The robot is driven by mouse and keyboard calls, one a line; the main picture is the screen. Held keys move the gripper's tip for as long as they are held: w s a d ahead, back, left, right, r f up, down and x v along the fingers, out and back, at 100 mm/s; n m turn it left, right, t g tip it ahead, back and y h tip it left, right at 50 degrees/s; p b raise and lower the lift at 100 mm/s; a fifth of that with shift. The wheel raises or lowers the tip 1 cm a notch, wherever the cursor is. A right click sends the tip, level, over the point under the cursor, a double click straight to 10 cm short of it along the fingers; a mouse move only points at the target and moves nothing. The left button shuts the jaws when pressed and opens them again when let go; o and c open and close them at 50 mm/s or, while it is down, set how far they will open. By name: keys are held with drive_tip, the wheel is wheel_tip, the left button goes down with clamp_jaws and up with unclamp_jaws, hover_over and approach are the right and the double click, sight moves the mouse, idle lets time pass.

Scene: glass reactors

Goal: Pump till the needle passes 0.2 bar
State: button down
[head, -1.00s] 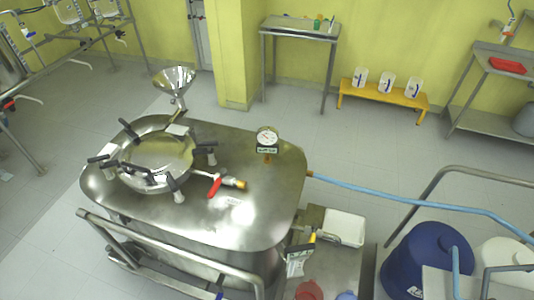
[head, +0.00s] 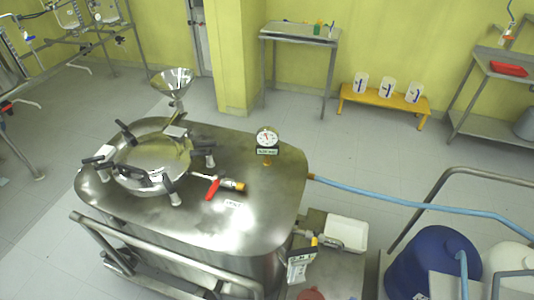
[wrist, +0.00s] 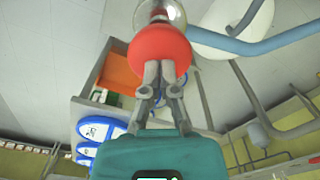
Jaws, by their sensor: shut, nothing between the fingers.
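The round white pressure gauge (head: 267,137) stands on a short stem on the steel vessel lid (head: 255,190); its needle is too small to read surely. A red rounded piece (head: 311,294) shows at the bottom edge of the head view, mostly cut off. In the wrist view a red dome (wrist: 160,46) lies straight beyond my gripper (wrist: 166,68). My gripper's fingers are together and empty, their tips at the dome's edge; I cannot tell if they touch. My gripper does not show in the head view.
A red-handled valve (head: 213,188), a clamped round hatch (head: 150,160) and a funnel (head: 172,82) are on the vessel. A blue hose (head: 400,197) runs right from it. A blue drum (head: 430,262) and metal rails stand at right.

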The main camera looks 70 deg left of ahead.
drive_tip(key=shift+r+p, duration=3.4)
drive_tip(key=shift+r, duration=0.05)
drive_tip(key=shift+r, duration=0.1)
wheel_tip(320, 180, up, 6)
drive_tip(key=p, duration=0.6)
drive_tip(key=s+f+b, duration=0.3)
drive_tip(key=s, duration=1.2)
drive_tip(key=s+f+b, duration=0.2)
drive_tip(key=s, duration=1.3)
drive_tip(key=s+f+n+b, duration=0.1)
drive_tip(key=s+f+b, duration=0.2)
drive_tip(key=s, duration=1.2)
drive_tip(key=shift+s+a+f+b, duration=0.15)
drive_tip(key=shift+s+f+b, duration=0.15)
drive_tip(key=shift+s+f, duration=0.05)
